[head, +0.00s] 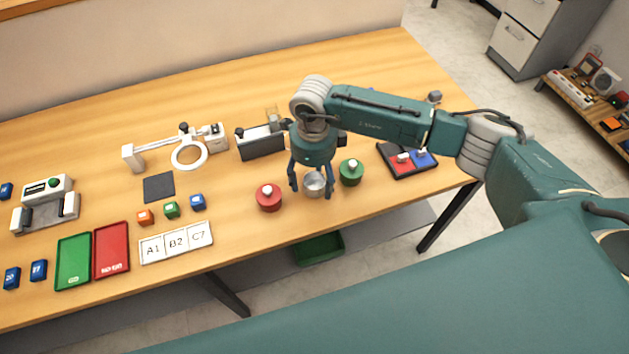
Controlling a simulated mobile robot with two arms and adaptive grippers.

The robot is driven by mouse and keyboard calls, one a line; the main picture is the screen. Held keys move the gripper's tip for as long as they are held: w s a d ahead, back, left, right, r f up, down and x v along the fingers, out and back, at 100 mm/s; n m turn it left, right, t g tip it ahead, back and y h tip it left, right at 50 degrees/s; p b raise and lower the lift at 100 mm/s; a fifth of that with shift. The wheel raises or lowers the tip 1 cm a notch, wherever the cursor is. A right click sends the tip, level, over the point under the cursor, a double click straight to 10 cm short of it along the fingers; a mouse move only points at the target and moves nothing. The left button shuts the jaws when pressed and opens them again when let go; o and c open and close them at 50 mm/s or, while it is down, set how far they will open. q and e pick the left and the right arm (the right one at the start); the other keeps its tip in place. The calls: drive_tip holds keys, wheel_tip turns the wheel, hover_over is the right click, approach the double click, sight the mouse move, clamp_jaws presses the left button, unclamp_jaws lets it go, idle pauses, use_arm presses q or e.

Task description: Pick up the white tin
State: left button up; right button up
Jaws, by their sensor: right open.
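The white tin (315,184) stands on the wooden table, a small round light-coloured can. It sits between a red tin (268,198) on its left and a green tin (351,172) on its right. My right gripper (312,190) points down over the white tin, with its open fingers on either side of it. I cannot tell whether the fingers touch it. The gripper body hides the area just behind the tin. My left gripper is not in view.
A dark box-shaped device (261,143) stands behind the gripper. A dark tray (396,163) with red and blue parts lies to the right. The label board (150,249), red tray (111,250) and green tray (73,262) lie at left. The table's front edge is close to the tins.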

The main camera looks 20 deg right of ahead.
drive_tip(key=c, duration=1.2)
drive_tip(key=shift+c, duration=0.5)
drive_tip(key=shift+r, duration=0.1)
